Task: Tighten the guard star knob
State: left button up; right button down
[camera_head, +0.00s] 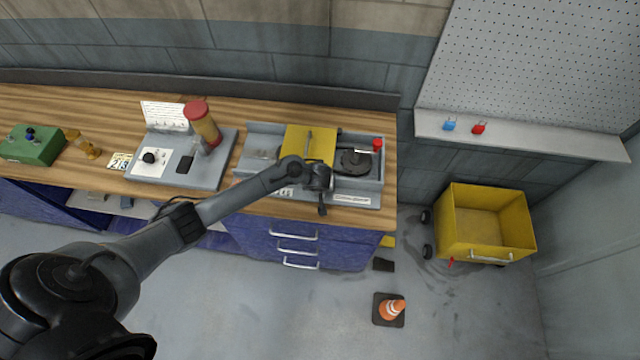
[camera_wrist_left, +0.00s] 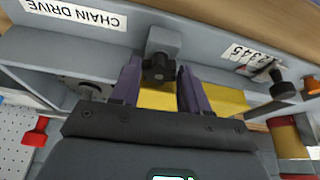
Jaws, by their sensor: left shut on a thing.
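My left gripper (camera_head: 320,205) reaches over the front edge of the grey chain-drive unit (camera_head: 262,140), in front of the yellow guard (camera_head: 318,140). In the left wrist view the black star knob (camera_wrist_left: 158,68) sits against a grey block (camera_wrist_left: 163,42) between the two purple-grey fingers of my left gripper (camera_wrist_left: 158,82). The fingers are shut on the knob. The yellow guard (camera_wrist_left: 155,98) shows behind the fingers. In the head view the knob is hidden by the gripper. My right gripper is in neither view.
A black round part (camera_head: 352,162) and a red button (camera_head: 377,144) are right of the guard. A grey panel (camera_head: 205,178) with a red-capped yellow cylinder (camera_head: 203,123) stands left.

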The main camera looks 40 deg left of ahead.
pick_arm(q)
jog(key=m, duration=0.1)
jog(key=m+h+p, duration=0.1)
jog(key=m+p, duration=0.1)
jog(key=shift+s+a+r+m+t, duration=0.1)
jog(key=shift+s+a+m+t, duration=0.05)
jog(key=shift+a+m+t, duration=0.15)
jog(key=shift+a+m+h+p, duration=0.1)
jog(key=shift+m+h+p, duration=0.55)
jog(key=shift+m, duration=0.75)
jog(key=o, duration=1.1)
jog(key=shift+c, duration=0.2)
